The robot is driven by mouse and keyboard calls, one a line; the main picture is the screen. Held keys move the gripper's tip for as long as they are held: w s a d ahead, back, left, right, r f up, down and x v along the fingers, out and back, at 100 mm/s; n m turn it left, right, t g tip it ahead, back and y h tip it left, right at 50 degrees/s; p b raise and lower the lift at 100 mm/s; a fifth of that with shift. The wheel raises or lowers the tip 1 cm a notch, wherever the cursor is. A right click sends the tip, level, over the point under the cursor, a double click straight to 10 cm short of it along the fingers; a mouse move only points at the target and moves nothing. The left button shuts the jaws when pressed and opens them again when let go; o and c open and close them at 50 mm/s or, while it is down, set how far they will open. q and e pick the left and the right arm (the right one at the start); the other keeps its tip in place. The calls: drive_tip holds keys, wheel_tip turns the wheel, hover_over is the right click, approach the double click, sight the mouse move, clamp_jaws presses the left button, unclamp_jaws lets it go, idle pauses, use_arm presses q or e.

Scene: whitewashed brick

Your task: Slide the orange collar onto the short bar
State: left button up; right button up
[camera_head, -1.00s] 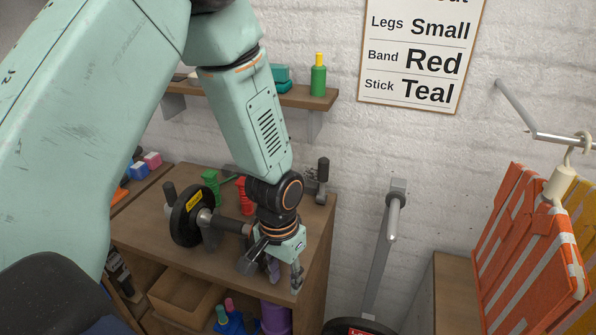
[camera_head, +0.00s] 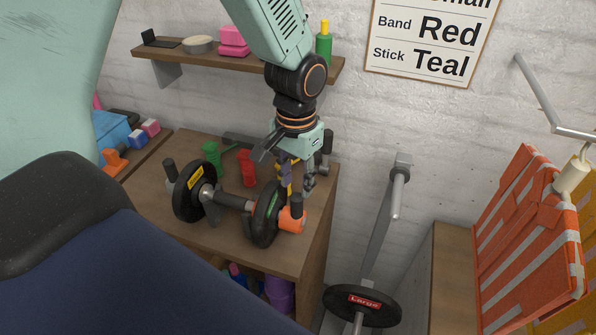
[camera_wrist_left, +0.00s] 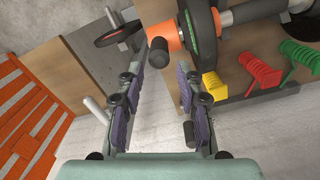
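The short bar (camera_head: 234,201) lies across the wooden bench top, with a black disc (camera_head: 188,188) at its left and another black disc (camera_head: 264,212) at its right. The orange collar (camera_head: 291,220) sits at the bar's right end, against the outer side of the right disc, with a dark knob pointing up. The collar (camera_wrist_left: 163,36) also shows at the top of the left wrist view. My left gripper (camera_head: 297,187) is above and behind the collar, apart from it. In the wrist view its fingers (camera_wrist_left: 157,108) are spread with nothing between them. My right gripper is not seen.
Green (camera_head: 211,158), red (camera_head: 246,168) and yellow (camera_wrist_left: 213,86) stands are near the bar. A wall shelf (camera_head: 235,62) is above the bench. A wall-mounted rail with a disc labelled Large (camera_head: 362,304) stands right of the bench. Orange striped panels (camera_head: 530,235) hang at the far right.

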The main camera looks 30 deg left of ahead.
sight(296, 204)
use_arm(q)
drive_tip(key=shift+s+d+f, duration=0.15)
drive_tip(key=shift+s+f, duration=0.05)
drive_tip(key=shift+f, duration=0.15)
drive_tip(key=f, duration=0.5)
drive_tip(key=shift+a+f, duration=0.2)
drive_tip(key=shift+f, duration=0.2)
drive_tip(key=shift+w+f, duration=0.1)
drive_tip(key=shift+f, duration=0.3)
drive_tip(key=shift+d+f, duration=0.15)
drive_tip(key=shift+s+d, duration=0.1)
drive_tip(key=shift+s, duration=0.2)
drive_tip(key=shift+w+a, duration=0.2)
drive_tip(key=c, duration=0.4)
drive_tip(key=shift+c, duration=1.3)
drive_tip(key=shift+s+d, duration=0.1)
clamp_jaws()
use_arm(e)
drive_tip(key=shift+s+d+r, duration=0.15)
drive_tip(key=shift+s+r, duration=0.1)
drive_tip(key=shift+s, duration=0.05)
use_arm(q)
drive_tip(key=shift+w+p, duration=0.2)
drive_tip(key=shift+p, duration=0.2)
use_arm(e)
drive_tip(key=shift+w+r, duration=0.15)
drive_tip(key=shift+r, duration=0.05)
